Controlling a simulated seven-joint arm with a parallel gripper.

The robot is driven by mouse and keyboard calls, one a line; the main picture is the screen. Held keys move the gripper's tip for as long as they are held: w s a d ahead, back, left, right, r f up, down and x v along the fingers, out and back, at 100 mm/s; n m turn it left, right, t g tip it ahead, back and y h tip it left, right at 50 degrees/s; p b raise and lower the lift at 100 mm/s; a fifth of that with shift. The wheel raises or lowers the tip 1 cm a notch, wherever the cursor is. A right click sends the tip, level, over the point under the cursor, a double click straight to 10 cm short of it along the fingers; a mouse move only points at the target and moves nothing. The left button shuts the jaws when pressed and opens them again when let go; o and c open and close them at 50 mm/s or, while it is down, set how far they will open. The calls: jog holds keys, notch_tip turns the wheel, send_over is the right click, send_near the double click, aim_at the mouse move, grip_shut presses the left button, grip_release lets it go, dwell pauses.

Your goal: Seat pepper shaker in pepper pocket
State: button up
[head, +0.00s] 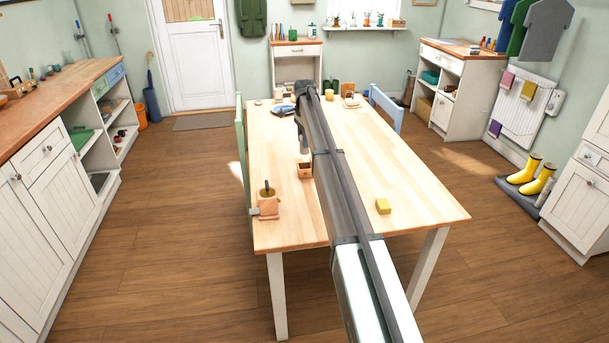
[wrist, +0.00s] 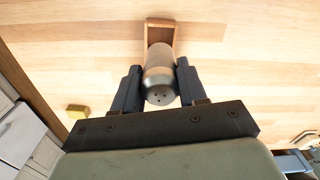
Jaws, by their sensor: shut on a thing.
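In the wrist view my gripper (wrist: 158,82) is shut on the pepper shaker (wrist: 160,60), a grey cylinder with a holed cap facing the camera. The pepper pocket (wrist: 160,22), a small open wooden box, shows just beyond the shaker, which partly covers it. In the head view the pocket (head: 304,170) stands on the table with a dark opening. My gripper (head: 302,132) is by the far end of my arm, and the shaker appears as a small grey shape above the pocket in the picture. I cannot tell whether its lower end enters the pocket.
The wooden table (head: 400,180) is mostly clear around the pocket. A wooden holder with a dark item (head: 267,202) stands at the left edge. A yellow block (head: 382,206) lies to the right. Several small items, including a green one (head: 329,86), stand at the far end.

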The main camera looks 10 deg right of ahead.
aim_at(304, 163)
jog(key=shift+f+m, duration=0.2)
jog(key=shift+m, duration=0.1)
notch_tip(304, 163, down, 10)
jog(key=shift+r, duration=0.2)
jog(key=shift+f, duration=0.45)
jog(key=shift+s+f, duration=0.15)
jog(key=shift+f, duration=0.1)
jog(key=o, duration=1.1)
jog(key=shift+s, duration=0.1)
jog(key=r, duration=1.3)
jog(key=shift+w+r, duration=0.2)
jog(key=shift+w, duration=0.05)
